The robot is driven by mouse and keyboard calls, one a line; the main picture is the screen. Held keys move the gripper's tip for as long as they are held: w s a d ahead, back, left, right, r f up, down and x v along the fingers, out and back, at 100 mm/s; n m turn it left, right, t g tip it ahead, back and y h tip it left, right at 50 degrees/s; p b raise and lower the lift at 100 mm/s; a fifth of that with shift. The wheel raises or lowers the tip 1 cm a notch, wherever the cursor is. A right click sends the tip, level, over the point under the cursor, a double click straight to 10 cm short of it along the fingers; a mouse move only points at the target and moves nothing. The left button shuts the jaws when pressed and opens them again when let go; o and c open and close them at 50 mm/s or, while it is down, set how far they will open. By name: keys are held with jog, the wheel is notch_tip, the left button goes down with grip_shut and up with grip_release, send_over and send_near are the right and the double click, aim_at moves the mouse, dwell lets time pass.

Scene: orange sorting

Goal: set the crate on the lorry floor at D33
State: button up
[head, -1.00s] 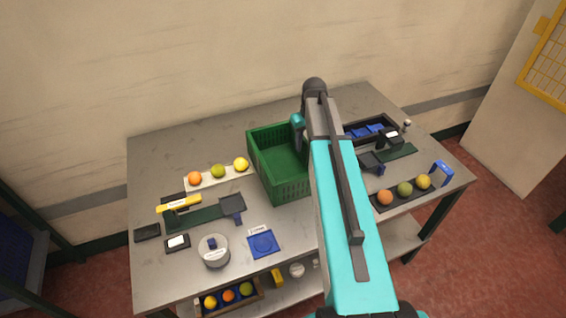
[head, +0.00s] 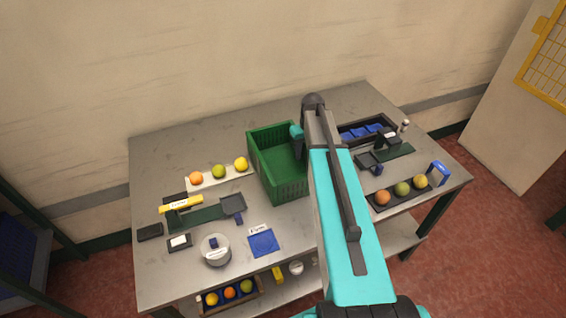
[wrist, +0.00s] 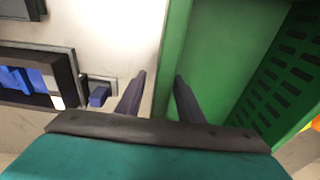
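The green slatted crate (head: 284,195) stands upright on the grey table, a little right of its middle, and looks empty where I can see inside. My arm hides its right side in the head view. My gripper (head: 298,148) is at the crate's right wall. In the wrist view, the fingers of my gripper (wrist: 159,78) are apart and point down on either side of the crate's wall (wrist: 172,55). Table surface shows between the left finger and the wall. No lorry floor or D33 mark is in view.
An orange, a green and a yellow fruit (head: 218,171) lie in a row left of the crate. More fruit sits on a dark strip (head: 412,193) at the right. A dark tray of blue pieces (head: 365,132) stands behind my arm.

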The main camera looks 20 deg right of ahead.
grip_shut()
jog(key=shift+r, duration=0.25)
dwell(0.4)
jog(key=shift+r+b, duration=1.7)
jog(key=shift+r, duration=3.1)
